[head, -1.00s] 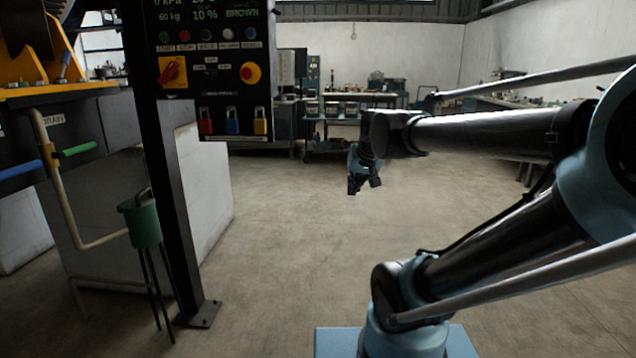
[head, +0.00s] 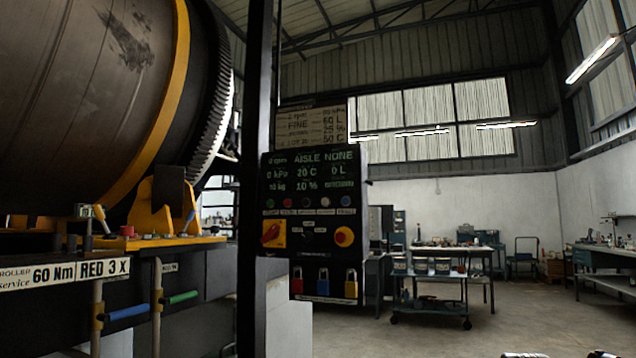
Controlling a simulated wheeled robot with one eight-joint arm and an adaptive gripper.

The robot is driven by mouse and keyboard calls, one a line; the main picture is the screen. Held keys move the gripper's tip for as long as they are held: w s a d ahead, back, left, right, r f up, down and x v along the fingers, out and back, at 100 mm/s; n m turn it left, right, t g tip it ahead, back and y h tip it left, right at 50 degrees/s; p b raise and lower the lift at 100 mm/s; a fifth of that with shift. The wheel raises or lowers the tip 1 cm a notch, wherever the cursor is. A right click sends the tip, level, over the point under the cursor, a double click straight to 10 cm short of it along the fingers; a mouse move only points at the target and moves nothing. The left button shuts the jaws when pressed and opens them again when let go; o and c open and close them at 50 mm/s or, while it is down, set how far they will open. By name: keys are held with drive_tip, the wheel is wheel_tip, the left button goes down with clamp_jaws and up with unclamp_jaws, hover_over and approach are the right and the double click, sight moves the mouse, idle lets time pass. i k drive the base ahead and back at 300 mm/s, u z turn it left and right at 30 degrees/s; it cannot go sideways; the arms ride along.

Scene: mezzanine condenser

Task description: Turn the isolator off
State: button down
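The isolator is most likely the red rotary handle on a yellow plate (head: 273,234), at the left of the black control panel (head: 325,262). The panel is mounted on a dark upright post (head: 253,150). The handle looks tilted on its plate, but its position marks are too small to read. My gripper is not in view. Only small bits of my arm show at the bottom right edge, well apart from the panel.
Red, blue and yellow padlocks (head: 323,285) hang below. A large drum (head: 85,95) and blue and green levers (head: 128,311) stand left.

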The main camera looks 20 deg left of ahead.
sight(273, 233)
drive_tip(key=u, duration=1.2)
drive_tip(key=k, duration=0.35)
drive_tip(key=u, duration=0.9)
drive_tip(key=i, duration=1.1)
